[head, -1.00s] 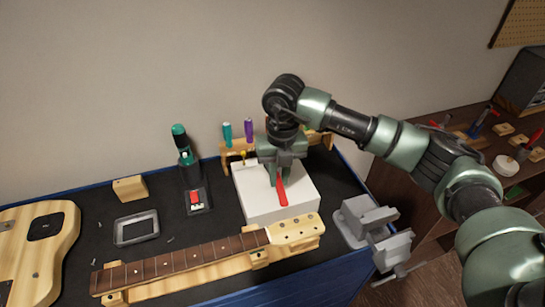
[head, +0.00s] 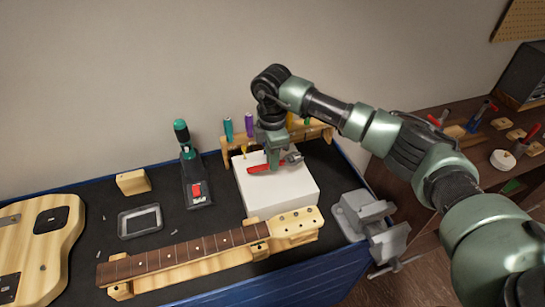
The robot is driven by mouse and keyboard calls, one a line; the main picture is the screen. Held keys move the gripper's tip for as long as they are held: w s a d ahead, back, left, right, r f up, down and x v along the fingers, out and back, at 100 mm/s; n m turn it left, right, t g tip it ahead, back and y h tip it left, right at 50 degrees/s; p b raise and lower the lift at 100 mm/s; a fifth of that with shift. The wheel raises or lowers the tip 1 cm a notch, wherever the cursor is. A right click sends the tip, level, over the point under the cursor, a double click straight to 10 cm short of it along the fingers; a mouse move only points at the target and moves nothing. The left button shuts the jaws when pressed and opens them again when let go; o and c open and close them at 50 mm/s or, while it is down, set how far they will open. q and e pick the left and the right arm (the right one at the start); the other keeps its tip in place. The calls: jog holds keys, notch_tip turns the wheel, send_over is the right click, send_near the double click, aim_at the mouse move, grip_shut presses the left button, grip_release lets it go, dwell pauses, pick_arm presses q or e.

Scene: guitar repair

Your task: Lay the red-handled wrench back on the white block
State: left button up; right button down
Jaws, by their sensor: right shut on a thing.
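The red-handled wrench (head: 259,169) is over the top of the white block (head: 284,201), with its red handle to the left and its grey head to the right. My right gripper (head: 273,163) comes down from above and is shut on the wrench near its middle, hiding part of it. The wrench is at or very close to the block's top; I cannot tell whether it touches. My left gripper is not in view.
A wooden rack (head: 312,133) with screwdrivers stands behind the block. A guitar neck (head: 190,250) on wooden supports lies in front, and a grey vise (head: 365,215) is at the right. A green and black tool (head: 193,170) stands left of the block.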

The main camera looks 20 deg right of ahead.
aim_at(272, 180)
jog(key=shift+f+b, duration=1.75)
jog(key=shift+f, duration=1.1)
jog(key=c, duration=1.3)
grip_release()
notch_tip(272, 180, up, 7)
jog(key=shift+f+b, duration=0.15)
jog(key=shift+b, duration=1.1)
jog(key=shift+r, duration=0.5)
jog(key=shift+r, duration=0.15)
